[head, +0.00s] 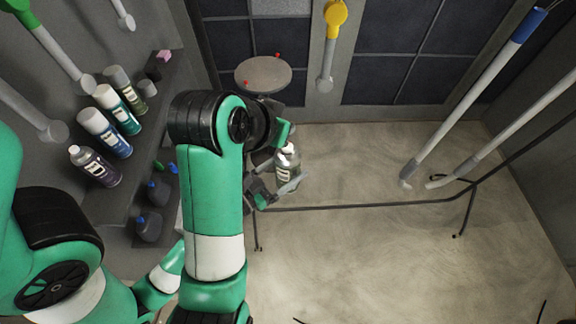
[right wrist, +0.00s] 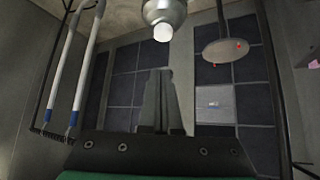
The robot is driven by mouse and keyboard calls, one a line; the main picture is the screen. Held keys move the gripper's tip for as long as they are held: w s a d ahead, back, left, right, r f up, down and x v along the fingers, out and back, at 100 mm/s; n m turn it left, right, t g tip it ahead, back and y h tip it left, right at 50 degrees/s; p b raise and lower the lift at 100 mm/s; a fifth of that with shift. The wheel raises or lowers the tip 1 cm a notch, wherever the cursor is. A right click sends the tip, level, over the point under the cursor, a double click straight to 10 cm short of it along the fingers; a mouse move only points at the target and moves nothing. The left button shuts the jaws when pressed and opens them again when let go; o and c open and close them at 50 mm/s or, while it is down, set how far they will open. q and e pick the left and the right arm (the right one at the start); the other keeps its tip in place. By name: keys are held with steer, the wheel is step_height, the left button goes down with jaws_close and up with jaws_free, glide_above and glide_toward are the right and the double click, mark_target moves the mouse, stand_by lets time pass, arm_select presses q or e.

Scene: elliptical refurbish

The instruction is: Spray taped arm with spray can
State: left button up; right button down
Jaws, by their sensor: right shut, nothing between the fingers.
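A grey spray can (head: 287,165) is upright beside my grippers in the head view. In the right wrist view its shoulder and pale cap (right wrist: 163,28) show at the top edge, just past my fingertips. My left gripper (head: 284,187) has a grey finger across the can's lower part and appears closed on it; its other side is partly hidden. My right gripper (right wrist: 159,72) is shut and empty, its fingertips apart from the cap in the picture. Several elliptical arms are in view, including a yellow-and-grey one (head: 329,50) at the back; I cannot tell which is taped.
Several spray cans (head: 119,109) stand on a shelf at left, with small dark bottles (head: 149,225) below. A round plate (head: 263,75) with red dots is at the back. Long poles (head: 478,88) and a thin dark frame (head: 395,204) lie right. Open floor (head: 390,265) spreads beneath.

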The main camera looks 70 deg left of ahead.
steer(key=v, duration=0.7)
steer(key=shift+r, duration=0.2)
steer(key=shift+d, duration=0.1)
